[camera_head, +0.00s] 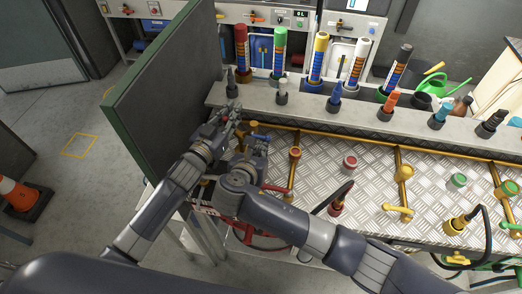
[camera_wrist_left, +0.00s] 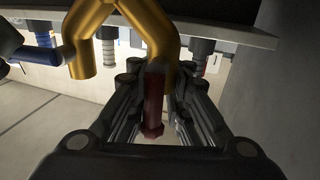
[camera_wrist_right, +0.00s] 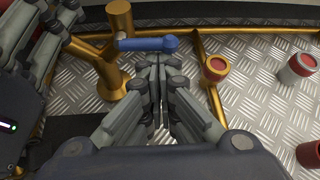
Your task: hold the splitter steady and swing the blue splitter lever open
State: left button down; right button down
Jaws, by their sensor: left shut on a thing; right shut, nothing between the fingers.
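The brass splitter (camera_wrist_right: 112,82) stands at the left end of the diamond-plate bench; its forked body also shows in the left wrist view (camera_wrist_left: 97,22). Its blue lever (camera_wrist_right: 147,44) points right in the right wrist view and shows at the left edge of the left wrist view (camera_wrist_left: 42,55). A dark red lever (camera_wrist_left: 153,98) lies between my left fingers, by one branch. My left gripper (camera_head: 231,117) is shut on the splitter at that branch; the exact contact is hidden. My right gripper (camera_wrist_right: 157,65) is shut and empty, its tips just short of the blue lever.
A green-edged dark panel (camera_head: 160,100) stands left of my arms. Brass pipes with a red valve (camera_head: 295,153) and a yellow valve (camera_head: 403,173) run across the bench (camera_head: 325,165). Coloured nozzles stand on the shelf behind. A traffic cone (camera_head: 20,195) is on the floor at left.

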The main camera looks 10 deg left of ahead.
aim_at(258, 136)
jog(key=shift+r, duration=0.2)
jog(key=shift+d+r, duration=0.1)
jog(key=shift+r, duration=0.1)
jog(key=shift+a+r, duration=0.25)
jog(key=shift+r, duration=0.7)
jog(key=shift+a+r, duration=0.25)
jog(key=shift+r, duration=0.8)
jog(key=shift+r, duration=0.7)
